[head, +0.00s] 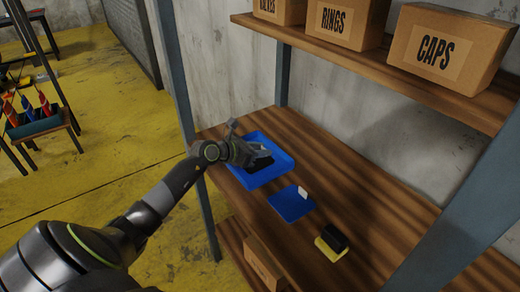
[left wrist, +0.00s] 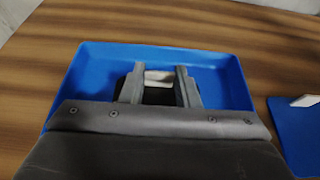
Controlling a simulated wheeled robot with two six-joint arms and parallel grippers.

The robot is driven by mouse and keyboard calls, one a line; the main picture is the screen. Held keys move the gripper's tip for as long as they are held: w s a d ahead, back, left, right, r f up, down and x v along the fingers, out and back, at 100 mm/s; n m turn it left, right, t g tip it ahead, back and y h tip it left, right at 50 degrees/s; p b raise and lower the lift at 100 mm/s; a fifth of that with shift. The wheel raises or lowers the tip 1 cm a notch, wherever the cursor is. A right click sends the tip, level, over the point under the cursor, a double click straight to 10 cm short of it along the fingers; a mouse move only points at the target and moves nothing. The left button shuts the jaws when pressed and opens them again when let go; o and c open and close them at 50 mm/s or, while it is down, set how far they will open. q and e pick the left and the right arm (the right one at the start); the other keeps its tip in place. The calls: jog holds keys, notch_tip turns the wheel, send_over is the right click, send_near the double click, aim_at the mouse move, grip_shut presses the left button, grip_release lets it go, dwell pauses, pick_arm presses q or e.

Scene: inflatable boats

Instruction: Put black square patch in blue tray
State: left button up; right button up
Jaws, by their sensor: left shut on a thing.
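The blue tray (head: 284,158) lies on the middle shelf, and it fills much of the left wrist view (left wrist: 85,72). My left gripper (head: 262,150) is over this tray, within its outline. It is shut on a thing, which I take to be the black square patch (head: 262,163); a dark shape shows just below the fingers. In the left wrist view the fingers (left wrist: 160,75) have a pale piece and a dark area between them. My gripper hides most of the patch, and I cannot tell whether it touches the tray floor. My right gripper is not in view.
A smaller blue piece (head: 285,208) with a white item (head: 303,194) lies nearer on the shelf. Cardboard boxes, including CAPS (head: 435,50), stand on the upper shelf. A shelf post (head: 178,75) rises beside my arm.

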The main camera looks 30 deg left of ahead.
pick_arm(q)
jog(key=shift+f, duration=0.15)
jog(key=o, duration=1)
jog(key=shift+c, duration=0.2)
jog(key=shift+r, duration=0.25)
jog(key=b+v, duration=0.1)
jog(key=v, duration=1.1)
jog(key=shift+d, duration=0.1)
